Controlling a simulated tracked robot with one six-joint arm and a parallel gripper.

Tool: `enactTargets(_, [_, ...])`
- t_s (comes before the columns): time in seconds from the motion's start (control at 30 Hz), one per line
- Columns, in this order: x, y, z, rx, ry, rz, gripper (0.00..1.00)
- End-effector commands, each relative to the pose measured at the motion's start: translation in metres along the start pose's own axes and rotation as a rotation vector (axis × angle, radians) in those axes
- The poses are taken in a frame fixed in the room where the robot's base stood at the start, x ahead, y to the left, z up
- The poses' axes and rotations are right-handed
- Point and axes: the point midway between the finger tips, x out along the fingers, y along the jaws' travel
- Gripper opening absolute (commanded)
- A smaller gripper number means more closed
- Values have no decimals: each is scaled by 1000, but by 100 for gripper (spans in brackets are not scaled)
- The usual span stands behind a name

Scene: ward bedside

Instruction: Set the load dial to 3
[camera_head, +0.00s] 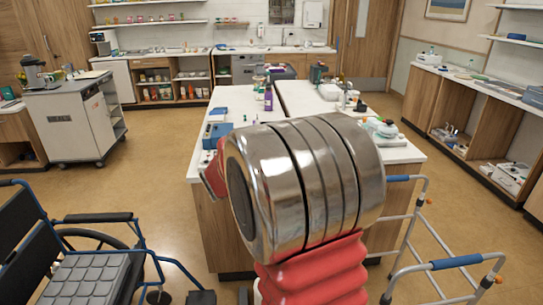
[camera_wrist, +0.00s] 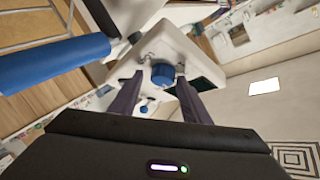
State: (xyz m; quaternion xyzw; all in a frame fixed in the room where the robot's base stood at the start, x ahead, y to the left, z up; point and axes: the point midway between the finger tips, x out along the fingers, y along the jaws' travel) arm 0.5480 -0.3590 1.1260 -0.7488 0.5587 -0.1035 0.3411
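In the wrist view a blue round knob (camera_wrist: 162,74), which looks like the load dial, sits on a white device (camera_wrist: 180,52). My gripper (camera_wrist: 160,78) has its two dark fingers apart, one on each side of the knob in the picture. I see gaps between the fingers and the knob, and nothing is held. I cannot tell how far the tips are from the knob in depth. No scale or number on the dial is readable. In the head view my arm covers the middle of the picture, and my gripper and the dial are not visible there.
A white-topped counter (camera_head: 237,98) with bottles and boxes stands ahead. A walking frame (camera_head: 424,193) is at the right; a blue padded bar (camera_wrist: 55,64) shows near my gripper. A wheelchair (camera_head: 88,262) is at the lower left. Floor (camera_head: 165,150) between cart and counter is clear.

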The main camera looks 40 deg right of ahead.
Motion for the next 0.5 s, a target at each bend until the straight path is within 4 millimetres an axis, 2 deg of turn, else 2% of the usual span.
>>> enactTargets(0.33, [-2, -2, 1, 0, -3, -5, 48])
enactTargets(0.5, [-12, -3, 2, 0, -5, -7, 48])
